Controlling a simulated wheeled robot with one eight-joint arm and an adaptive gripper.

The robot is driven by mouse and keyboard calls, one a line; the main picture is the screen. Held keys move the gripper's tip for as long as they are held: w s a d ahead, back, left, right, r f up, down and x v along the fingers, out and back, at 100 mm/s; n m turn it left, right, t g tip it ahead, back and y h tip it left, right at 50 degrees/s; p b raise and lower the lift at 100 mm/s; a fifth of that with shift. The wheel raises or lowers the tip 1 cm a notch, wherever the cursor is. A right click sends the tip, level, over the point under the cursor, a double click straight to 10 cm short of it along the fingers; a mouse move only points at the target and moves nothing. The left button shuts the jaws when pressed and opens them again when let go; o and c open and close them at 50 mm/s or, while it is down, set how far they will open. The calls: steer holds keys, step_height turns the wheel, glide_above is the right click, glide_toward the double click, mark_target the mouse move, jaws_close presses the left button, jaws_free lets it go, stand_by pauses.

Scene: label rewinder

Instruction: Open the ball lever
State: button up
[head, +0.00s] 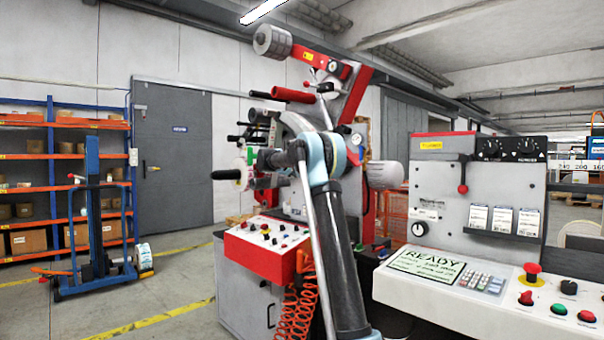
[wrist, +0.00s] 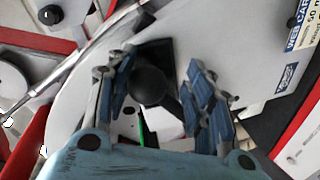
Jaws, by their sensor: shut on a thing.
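The ball lever's dark round ball (wrist: 147,84) sits between the blue-padded fingers of my gripper (wrist: 160,74) in the wrist view. My gripper is shut on the ball, whose nearer side faces the camera. A dark bracket-like part shows behind the ball, against a pale machine panel (wrist: 225,45). In the head view my dark arm rises in front of the label rewinder (head: 300,122), and the ball and fingertips cannot be made out there.
A red-fronted button box (head: 265,250) and coiled orange hose (head: 297,308) are near my arm. A control console (head: 460,280) with a screen reading READY stands at right. A blue lift trolley (head: 95,220) stands at left, with clear floor between it and the machine.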

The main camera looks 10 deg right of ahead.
steer(key=o, duration=1.6)
steer(key=shift+w+a+r, duration=0.15)
steer(key=shift+w+a, duration=0.1)
steer(key=shift+a, duration=0.1)
steer(key=shift+c, duration=0.2)
steer(key=shift+s, duration=0.1)
steer(key=shift+d, duration=0.15)
steer(key=shift+s, duration=0.15)
steer(key=v, duration=1.2)
